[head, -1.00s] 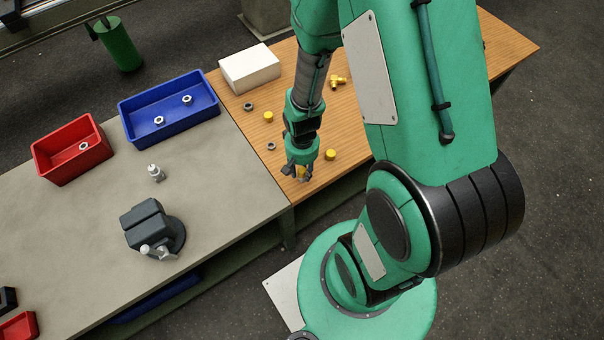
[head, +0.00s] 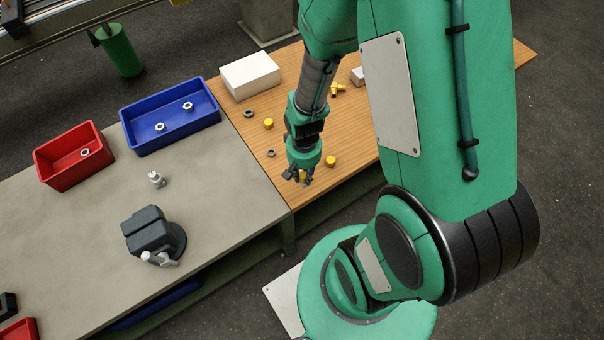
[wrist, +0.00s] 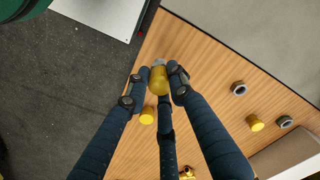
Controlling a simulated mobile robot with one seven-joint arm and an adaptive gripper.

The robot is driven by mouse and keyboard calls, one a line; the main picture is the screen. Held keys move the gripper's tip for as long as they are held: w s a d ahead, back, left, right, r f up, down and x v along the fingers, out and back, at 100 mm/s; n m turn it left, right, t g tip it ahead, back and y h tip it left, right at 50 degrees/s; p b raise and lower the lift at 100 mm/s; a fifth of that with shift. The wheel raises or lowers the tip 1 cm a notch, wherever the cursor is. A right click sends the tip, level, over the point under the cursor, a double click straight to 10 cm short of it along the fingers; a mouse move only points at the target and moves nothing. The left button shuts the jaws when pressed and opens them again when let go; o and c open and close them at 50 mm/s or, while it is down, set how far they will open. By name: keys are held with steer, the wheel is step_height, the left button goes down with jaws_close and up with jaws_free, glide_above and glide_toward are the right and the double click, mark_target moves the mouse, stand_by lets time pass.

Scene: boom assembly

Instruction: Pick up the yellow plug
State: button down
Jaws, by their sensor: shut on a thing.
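My gripper (head: 299,177) is over the front edge of the wooden table. In the wrist view its dark fingers (wrist: 158,84) are shut on the yellow plug (wrist: 159,80), a short yellow cylinder with a grey end. In the head view only a small part of the plug (head: 303,176) shows between the fingers. It looks larger than the yellow caps on the table in the wrist view; whether it is clear of the wood is hard to tell.
Yellow caps (head: 330,161) (head: 268,124), dark nuts (head: 248,114) (head: 271,153) and a brass fitting (head: 338,89) lie on the wooden table. A white box (head: 249,76) stands behind. The grey table with blue (head: 170,140) and red bins (head: 73,180) is at left.

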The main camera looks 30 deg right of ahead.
steer(key=s+a+r, duration=0.1)
steer(key=s+a, duration=0.2)
steer(key=s, duration=1.1)
steer(key=shift+s+p, duration=0.2)
steer(key=shift+p, duration=0.25)
steer(key=shift+d+r, duration=0.1)
steer(key=shift+r, duration=0.05)
steer(key=w+d+r+m+p, duration=0.2)
steer(key=w+d+r, duration=0.1)
steer(key=w, duration=1.6)
steer(key=w+d+r+m+p, duration=0.2)
steer(key=w+d, duration=0.3)
steer(key=w, duration=1.4)
steer(key=w+d+r+m+p, duration=0.2)
steer(key=w+d+r+p, duration=0.2)
steer(key=w, duration=1.5)
steer(key=shift+w+m, duration=0.3)
steer(key=shift+w, duration=0.1)
steer(key=shift+r, duration=0.1)
steer(key=w+d+f+p, duration=0.1)
steer(key=w+d, duration=0.2)
steer(key=w, duration=1.2)
steer(key=shift+w+f+p, duration=0.25)
steer(key=shift+w+p, duration=0.05)
steer(key=shift+w, duration=0.05)
steer(key=shift+d, duration=0.1)
